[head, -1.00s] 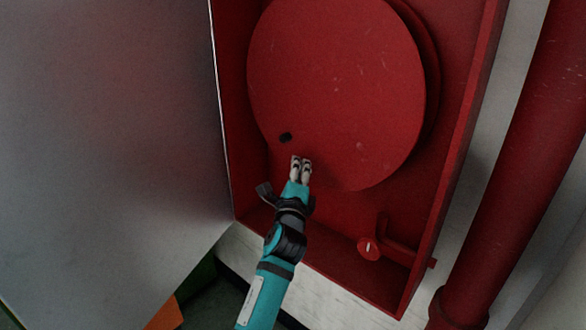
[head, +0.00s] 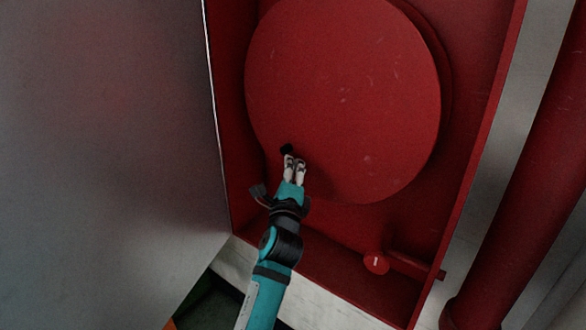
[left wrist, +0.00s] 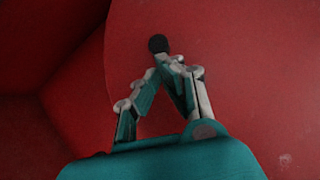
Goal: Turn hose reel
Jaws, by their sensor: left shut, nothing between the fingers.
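The hose reel (head: 345,95) is a large red disc inside a red cabinet. A small black knob (head: 286,149) sits near its lower left edge. In the left wrist view the knob (left wrist: 158,43) shows just beyond my fingertips. My left gripper (head: 295,161) is shut and empty, its fingertips at the lower side of the knob. In the left wrist view its fingers (left wrist: 165,62) meet at the tips. I cannot tell whether they touch the knob. My right gripper is not in view.
The red cabinet's right wall (head: 478,150) and a grey open door (head: 110,130) flank the reel. A red valve wheel (head: 376,263) sits at the cabinet's lower right. A thick red pipe (head: 530,190) runs outside on the right.

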